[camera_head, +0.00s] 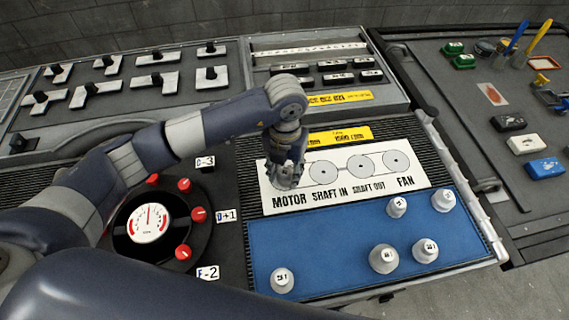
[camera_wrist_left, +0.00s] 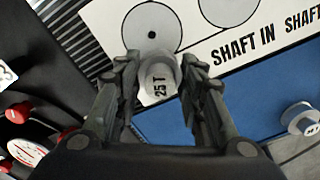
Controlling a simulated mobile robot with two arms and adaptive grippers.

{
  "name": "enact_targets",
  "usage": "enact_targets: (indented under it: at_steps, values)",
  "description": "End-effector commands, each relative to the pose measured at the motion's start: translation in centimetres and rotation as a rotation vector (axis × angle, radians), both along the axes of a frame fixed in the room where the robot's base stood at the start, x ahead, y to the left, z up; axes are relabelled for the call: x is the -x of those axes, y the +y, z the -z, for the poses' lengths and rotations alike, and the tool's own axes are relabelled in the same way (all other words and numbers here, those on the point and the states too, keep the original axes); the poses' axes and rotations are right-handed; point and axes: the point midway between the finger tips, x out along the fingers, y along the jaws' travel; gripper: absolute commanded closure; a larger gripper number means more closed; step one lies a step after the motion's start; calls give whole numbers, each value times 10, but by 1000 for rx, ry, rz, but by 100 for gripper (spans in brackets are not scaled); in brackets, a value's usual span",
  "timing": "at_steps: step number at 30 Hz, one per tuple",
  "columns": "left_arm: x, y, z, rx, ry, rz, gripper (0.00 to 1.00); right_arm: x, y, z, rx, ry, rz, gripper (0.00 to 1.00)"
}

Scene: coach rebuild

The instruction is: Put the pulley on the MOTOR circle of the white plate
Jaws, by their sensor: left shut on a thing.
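My left gripper (camera_head: 287,178) is over the left end of the white plate (camera_head: 411,166) in the head view. In the left wrist view, the gripper (camera_wrist_left: 160,88) is shut on a pale pulley (camera_wrist_left: 158,72) marked 25 T. The MOTOR circle (camera_wrist_left: 151,24), grey with a black dot, shows just beyond the pulley, which overlaps its near edge in the picture. In the head view the gripper hides this circle. I cannot tell whether the pulley touches the plate. My right gripper is not in view.
Several pale pulleys, one of them at the front left (camera_head: 282,279), stand on the blue mat (camera_head: 325,245). The other plate circles look bare. A dial (camera_head: 149,223) with red knobs lies left. A dark tray (camera_head: 470,130) with blocks and tools is at right.

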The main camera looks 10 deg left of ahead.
Motion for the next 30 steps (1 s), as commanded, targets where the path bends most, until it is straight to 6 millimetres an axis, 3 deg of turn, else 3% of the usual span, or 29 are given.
enact_targets:
  at_steps: [3, 8, 19, 29, 30]
  values:
    - [-19, 5, 0, 0, 0, -2, 89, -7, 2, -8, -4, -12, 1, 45]
    - [-30, 8, 2, 1, 0, 1, 89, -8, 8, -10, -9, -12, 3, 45]
    - [-31, 8, 37, 1, 2, 1, 89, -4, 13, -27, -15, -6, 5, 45]
    - [-32, 9, 43, 1, 0, 2, 89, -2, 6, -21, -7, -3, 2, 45]
    - [-32, 9, 42, 1, 0, 1, 59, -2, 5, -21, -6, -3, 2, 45]
